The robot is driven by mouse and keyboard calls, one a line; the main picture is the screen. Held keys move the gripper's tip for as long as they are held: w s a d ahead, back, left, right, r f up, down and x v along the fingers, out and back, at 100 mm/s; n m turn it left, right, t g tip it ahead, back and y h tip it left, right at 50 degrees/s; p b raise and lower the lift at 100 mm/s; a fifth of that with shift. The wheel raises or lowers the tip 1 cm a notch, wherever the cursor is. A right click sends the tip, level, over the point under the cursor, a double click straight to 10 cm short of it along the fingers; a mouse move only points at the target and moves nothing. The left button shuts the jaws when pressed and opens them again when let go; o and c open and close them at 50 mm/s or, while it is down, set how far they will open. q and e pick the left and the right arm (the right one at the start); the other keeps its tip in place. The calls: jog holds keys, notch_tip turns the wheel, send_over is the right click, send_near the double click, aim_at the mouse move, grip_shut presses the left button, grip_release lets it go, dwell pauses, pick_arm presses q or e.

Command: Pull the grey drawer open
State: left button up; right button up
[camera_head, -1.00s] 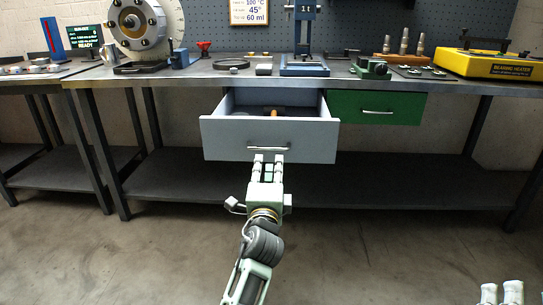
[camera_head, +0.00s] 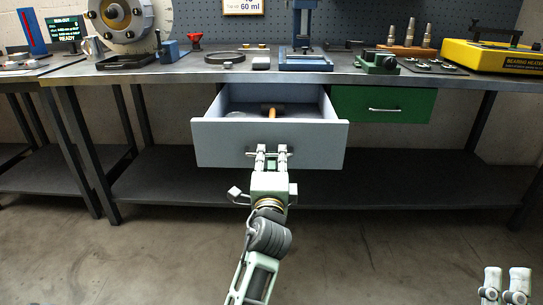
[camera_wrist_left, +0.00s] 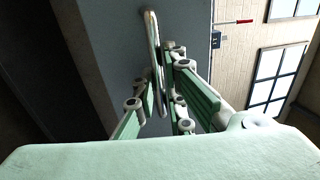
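The grey drawer (camera_head: 220,150) stands pulled out from under the bench, its inside visible from above. A hammer-like tool with an orange handle (camera_head: 272,112) lies in it. My left gripper (camera_head: 272,150) is at the middle of the drawer front, its fingertips covering most of the drawer handle (camera_head: 250,153). In the left wrist view the handle (camera_wrist_left: 153,50) is a pale bar running between the fingers of my left gripper (camera_wrist_left: 163,85). The fingers look apart, with some gap beside the bar; contact is not clear. My right gripper (camera_head: 505,280) shows only partly at the bottom right, empty.
A green drawer (camera_head: 350,105) to the right is shut. The bench top (camera_head: 210,75) carries a rotor, a blue press stand, a yellow bearing heater (camera_head: 490,57) and small tools. A dark lower shelf (camera_head: 400,180) runs beneath. The floor in front is clear.

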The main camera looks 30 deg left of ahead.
aim_at(272, 150)
pick_arm(q)
grip_shut()
jog(key=shift+a, duration=0.1)
jog(key=shift+w+a+r, duration=0.1)
jog(key=shift+w+a, duration=0.05)
jog(key=shift+w, duration=0.2)
jog(key=x, duration=0.3)
jog(key=f+x, duration=0.1)
jog(key=x, duration=0.1)
jog(key=shift+w+a+f, duration=0.1)
jog(key=shift+w+a, duration=0.2)
jog(key=shift+w, duration=0.1)
pick_arm(e)
jog(key=shift+w+a+f+g, duration=0.1)
jog(key=shift+w+f+g, duration=0.6)
jog(key=shift+f, duration=0.3)
pick_arm(q)
jog(key=shift+o, duration=1.4)
grip_release()
jog(key=shift+s, duration=0.1)
